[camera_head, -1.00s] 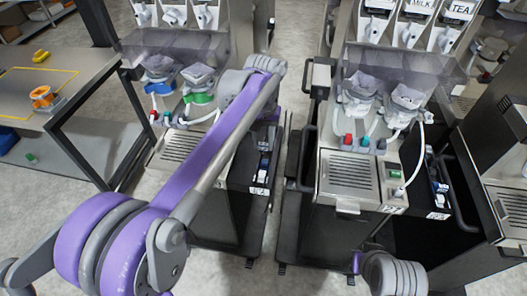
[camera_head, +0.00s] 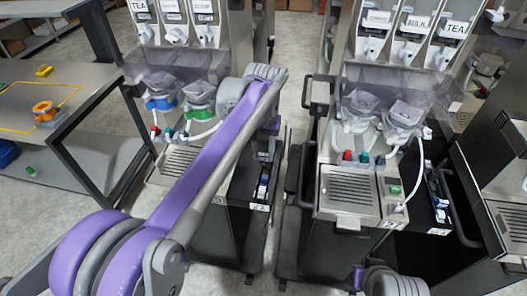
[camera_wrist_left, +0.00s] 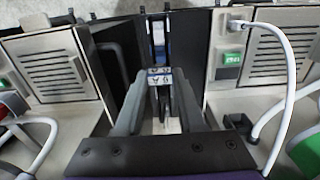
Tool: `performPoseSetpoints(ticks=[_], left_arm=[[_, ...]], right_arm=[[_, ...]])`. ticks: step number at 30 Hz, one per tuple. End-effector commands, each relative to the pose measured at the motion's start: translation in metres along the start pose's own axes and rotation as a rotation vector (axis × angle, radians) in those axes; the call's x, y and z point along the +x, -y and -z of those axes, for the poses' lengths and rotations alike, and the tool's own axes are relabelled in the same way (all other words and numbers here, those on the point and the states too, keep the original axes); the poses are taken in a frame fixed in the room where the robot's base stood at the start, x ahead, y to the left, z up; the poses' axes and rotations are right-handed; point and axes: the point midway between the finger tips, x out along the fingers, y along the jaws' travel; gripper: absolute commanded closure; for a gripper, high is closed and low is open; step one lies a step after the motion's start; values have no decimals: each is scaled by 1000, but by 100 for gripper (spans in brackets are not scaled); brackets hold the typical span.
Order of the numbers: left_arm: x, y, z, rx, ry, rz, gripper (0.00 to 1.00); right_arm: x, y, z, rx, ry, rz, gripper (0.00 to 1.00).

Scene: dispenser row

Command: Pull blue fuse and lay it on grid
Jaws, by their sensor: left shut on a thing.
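In the left wrist view my left gripper (camera_wrist_left: 161,100) points into a narrow dark slot between two metal machines. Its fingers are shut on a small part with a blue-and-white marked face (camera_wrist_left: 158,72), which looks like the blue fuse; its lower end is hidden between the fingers. In the head view blue and white parts (camera_head: 263,186) sit in the dark side panel of the left machine, below my left wrist. Slotted metal grids show on the left machine (camera_head: 180,161) and on the right machine (camera_head: 352,190). My right gripper is out of view.
Hoppers with blue (camera_head: 159,103) and green (camera_head: 197,109) collars hang above the left grid. A white hose (camera_head: 416,165) loops beside the right machine. A table (camera_head: 35,95) at left bears an orange part (camera_head: 44,111). A narrow floor gap separates the machines.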

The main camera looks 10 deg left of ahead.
Motion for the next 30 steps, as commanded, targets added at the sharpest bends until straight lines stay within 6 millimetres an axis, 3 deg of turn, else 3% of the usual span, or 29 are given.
performPoseSetpoints(ticks=[30], left_arm=[[-13,0,0,0,0,0,100]], right_arm=[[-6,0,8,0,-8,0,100]])
